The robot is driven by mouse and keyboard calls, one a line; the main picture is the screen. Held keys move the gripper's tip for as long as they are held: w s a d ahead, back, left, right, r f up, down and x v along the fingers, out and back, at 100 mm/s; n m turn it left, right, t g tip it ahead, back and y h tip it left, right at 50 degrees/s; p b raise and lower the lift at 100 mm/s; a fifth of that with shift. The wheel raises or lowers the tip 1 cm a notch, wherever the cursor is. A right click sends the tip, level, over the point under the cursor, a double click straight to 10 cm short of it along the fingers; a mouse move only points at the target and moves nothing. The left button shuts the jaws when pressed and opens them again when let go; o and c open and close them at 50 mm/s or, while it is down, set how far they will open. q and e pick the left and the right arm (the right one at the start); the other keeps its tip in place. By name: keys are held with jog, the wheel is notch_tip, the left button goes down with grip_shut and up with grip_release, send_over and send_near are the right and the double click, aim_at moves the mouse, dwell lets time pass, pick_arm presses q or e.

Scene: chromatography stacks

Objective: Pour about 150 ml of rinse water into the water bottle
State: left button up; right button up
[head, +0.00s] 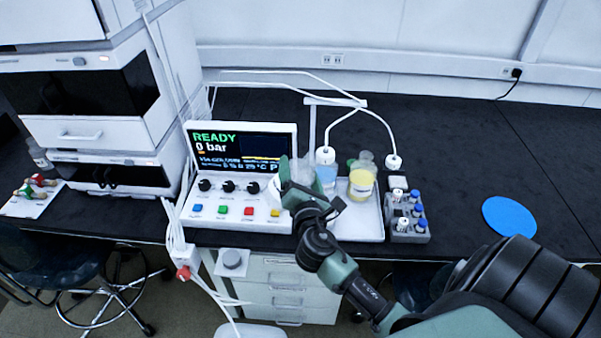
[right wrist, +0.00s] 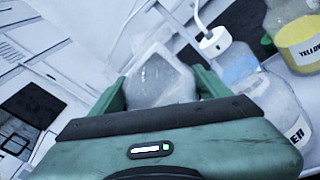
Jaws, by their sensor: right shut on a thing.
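My right gripper (head: 300,188) is in front of the control panel, left of the bottles. In the right wrist view its green fingers (right wrist: 162,92) are shut on a clear, whitish vessel (right wrist: 160,78), which looks tilted; its contents are hard to make out. My left gripper is not in view.
A yellow-labelled bottle (head: 362,182) stands beside the water bottle on a white tray (head: 362,228). A second tubed cap (head: 394,162) is right of it. A vial rack (head: 408,222) stands right of the tray. The panel (head: 240,150) reads READY, 0 bar. A blue disc (head: 510,217) lies far right.

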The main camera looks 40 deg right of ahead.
jog(key=shift+r, duration=0.1)
dwell(0.3)
jog(key=shift+w+a+m+b, duration=0.15)
jog(key=shift+m+b, duration=0.15)
jog(key=shift+m, duration=0.3)
jog(key=shift+f, duration=0.25)
jog(key=shift+f+m+b, duration=0.45)
jog(key=shift+m+b, duration=0.15)
jog(key=shift+b, duration=0.1)
jog(key=shift+f, duration=0.15)
jog(key=shift+f+m+b, duration=0.4)
jog(key=shift+m+b, duration=0.1)
jog(key=shift+b, duration=0.1)
jog(key=shift+r+m, duration=0.1)
jog(key=shift+m, duration=0.5)
